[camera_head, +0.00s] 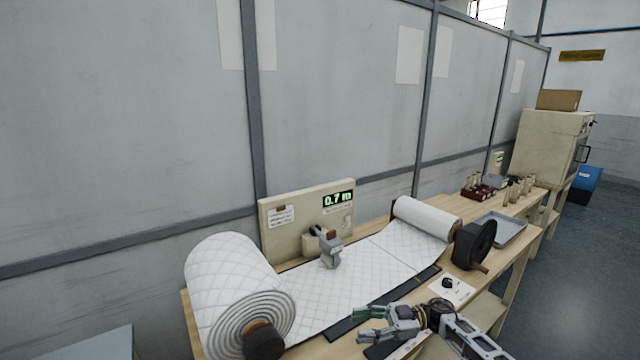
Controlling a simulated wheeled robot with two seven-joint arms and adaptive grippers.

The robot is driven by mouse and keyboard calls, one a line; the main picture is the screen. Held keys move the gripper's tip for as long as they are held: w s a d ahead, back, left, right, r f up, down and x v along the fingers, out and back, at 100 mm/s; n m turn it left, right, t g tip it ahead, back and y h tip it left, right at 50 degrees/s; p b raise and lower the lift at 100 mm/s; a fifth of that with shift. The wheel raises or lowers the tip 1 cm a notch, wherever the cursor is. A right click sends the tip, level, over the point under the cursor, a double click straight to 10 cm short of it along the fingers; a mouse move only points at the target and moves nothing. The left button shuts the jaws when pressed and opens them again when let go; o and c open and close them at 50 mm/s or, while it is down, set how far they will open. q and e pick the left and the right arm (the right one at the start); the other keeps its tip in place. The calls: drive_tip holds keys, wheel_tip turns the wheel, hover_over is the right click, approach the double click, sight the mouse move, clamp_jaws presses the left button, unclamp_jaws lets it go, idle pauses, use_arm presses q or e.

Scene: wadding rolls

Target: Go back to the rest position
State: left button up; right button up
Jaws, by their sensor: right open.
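My right gripper (362,325) is in the lower middle of the head view, its arm coming in from the lower right. It is open and empty, fingers pointing left, over the front edge of the workbench (488,307). A large roll of white quilted wadding (228,275) sits at the left end of the bench. Its sheet (355,285) runs right to a smaller roll (425,217). A grey and brown device (328,248) stands at the sheet's back edge. My left gripper is not in view.
A beige panel (290,235) with a green display reading about 0.7 stands behind the sheet. A dark crank wheel (474,243), a grey tray (501,230) and a white card (452,290) lie to the right. The floor (580,290) at the right is clear.

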drive_tip(key=w+a+r+m+t+h, duration=0.25)
drive_tip(key=m+t, duration=0.35)
drive_tip(key=t, duration=0.3)
drive_tip(key=w+a+r+m+t+h, duration=0.1)
drive_tip(key=w+a+m+t+h, duration=0.15)
drive_tip(key=m+t, duration=0.45)
drive_tip(key=s+d+f+m+g+h, duration=0.2)
drive_tip(key=s+d+f+m+h, duration=0.5)
drive_tip(key=s+d+f+h, duration=0.4)
drive_tip(key=s+d+f+n+g+h, duration=0.15)
drive_tip(key=s+g, duration=0.25)
drive_tip(key=s, duration=0.7)
drive_tip(key=s+d+m+g, duration=0.1)
drive_tip(key=s+d+g, duration=0.25)
drive_tip(key=s, duration=0.65)
wheel_tip(320, 180, down, 34)
drive_tip(key=s+g, duration=0.2)
drive_tip(key=s, duration=0.1)
drive_tip(key=s+d+f, duration=0.2)
drive_tip(key=s+f, duration=0.7)
drive_tip(key=s, duration=0.2)
drive_tip(key=s+d+f+g, duration=0.1)
drive_tip(key=s+f, duration=0.9)
drive_tip(key=s, duration=0.1)
drive_tip(key=shift+d+f+n, duration=0.2)
drive_tip(key=shift+d+n, duration=0.2)
drive_tip(key=shift+n, duration=0.05)
